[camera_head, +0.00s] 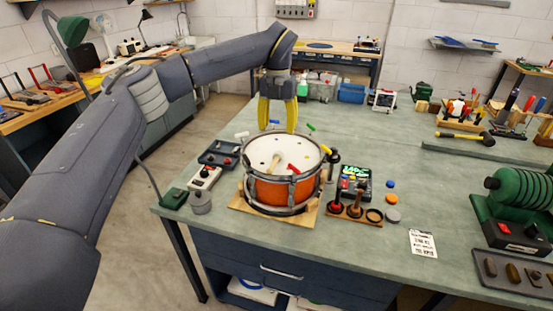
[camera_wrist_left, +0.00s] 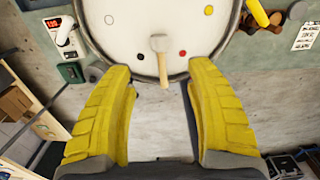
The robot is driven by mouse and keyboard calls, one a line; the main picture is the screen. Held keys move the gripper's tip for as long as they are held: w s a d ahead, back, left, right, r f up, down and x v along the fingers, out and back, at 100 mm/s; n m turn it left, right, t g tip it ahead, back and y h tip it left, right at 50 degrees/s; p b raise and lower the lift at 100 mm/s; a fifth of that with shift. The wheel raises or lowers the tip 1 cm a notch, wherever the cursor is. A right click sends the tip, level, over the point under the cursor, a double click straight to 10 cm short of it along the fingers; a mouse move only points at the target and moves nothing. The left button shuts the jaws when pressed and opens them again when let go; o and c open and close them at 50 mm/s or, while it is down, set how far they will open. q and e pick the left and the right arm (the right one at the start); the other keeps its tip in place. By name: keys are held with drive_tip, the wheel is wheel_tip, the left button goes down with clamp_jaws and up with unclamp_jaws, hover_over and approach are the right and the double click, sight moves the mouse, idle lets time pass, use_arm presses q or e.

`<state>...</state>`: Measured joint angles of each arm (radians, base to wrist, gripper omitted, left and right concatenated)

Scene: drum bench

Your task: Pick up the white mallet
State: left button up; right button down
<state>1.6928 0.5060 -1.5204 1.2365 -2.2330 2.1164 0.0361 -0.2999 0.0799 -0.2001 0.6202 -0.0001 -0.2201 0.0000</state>
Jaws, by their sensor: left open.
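My left gripper (camera_head: 278,127) has yellow fingers, is open and hangs above the far part of the drum in the head view. In the left wrist view its fingers (camera_wrist_left: 160,70) stand apart on either side of the handle end, with nothing held. My right gripper is in neither view.
A white device (camera_head: 205,178) and a dark tray (camera_head: 220,154) stand left of the drum. A wooden stand (camera_head: 356,213) with dark tools and a green-screen device (camera_head: 355,182) stand to its right. A green coiled machine (camera_head: 520,190) is far right.

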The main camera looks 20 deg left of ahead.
sight(277, 153)
use_arm(q)
drive_tip(key=shift+f, duration=5.8)
clamp_jaws()
